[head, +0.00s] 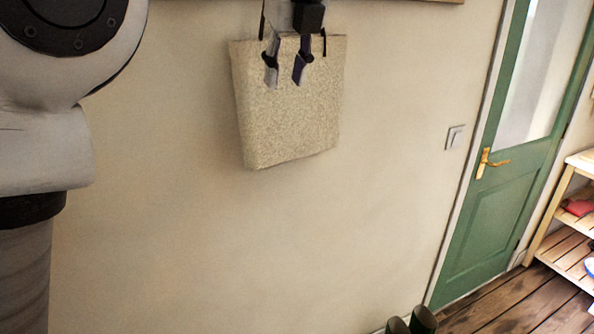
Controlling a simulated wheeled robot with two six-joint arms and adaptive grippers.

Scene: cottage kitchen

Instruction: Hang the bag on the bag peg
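The bag (290,125) is a beige woven tote in the upper middle of the head view. It hangs against or close to the cream wall, slightly tilted, with its dark handles running up out of the picture. My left gripper (286,80) is in front of the bag's upper part, pointing down. Its two fingers are spread apart, and I see nothing pinched between their tips. The bag peg is not visible, and I cannot see what the handles hang on. My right gripper is not in view.
A wooden rail edge (425,1) shows at the top. A wooden shelf rack (565,240) stands at the far right. Dark green boots (423,320) are at the bottom. The wall below the bag is clear.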

